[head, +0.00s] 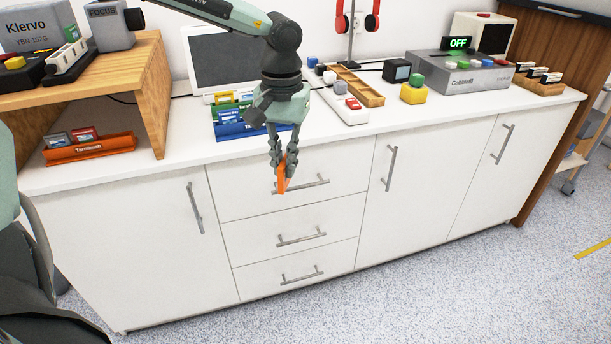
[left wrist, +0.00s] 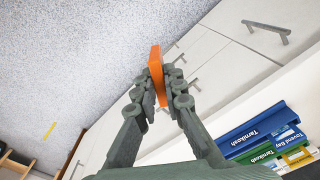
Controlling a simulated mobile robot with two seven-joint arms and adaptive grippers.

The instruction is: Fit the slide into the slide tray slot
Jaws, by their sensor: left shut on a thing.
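My left gripper (head: 284,160) is shut on a thin orange slide (head: 285,181), held in front of the counter's drawers. The slide also shows between the fingertips in the left wrist view (left wrist: 156,70). An orange tray (head: 95,151) labelled Tarnikash stands on the counter at the left and holds small framed slides (head: 84,134). A blue tray (head: 228,131) with blue, green and yellow labelled pieces stands behind my left arm, which partly covers it. The blue tray also shows at the lower right in the left wrist view (left wrist: 245,134). My right gripper is not in view.
A wooden shelf (head: 155,95) stands beside the orange tray. A monitor (head: 230,65), a wooden compartment tray (head: 360,90), a grey box with buttons (head: 460,80) and a yellow button block (head: 413,94) line the counter. The counter's front edge (head: 420,118) is mostly bare.

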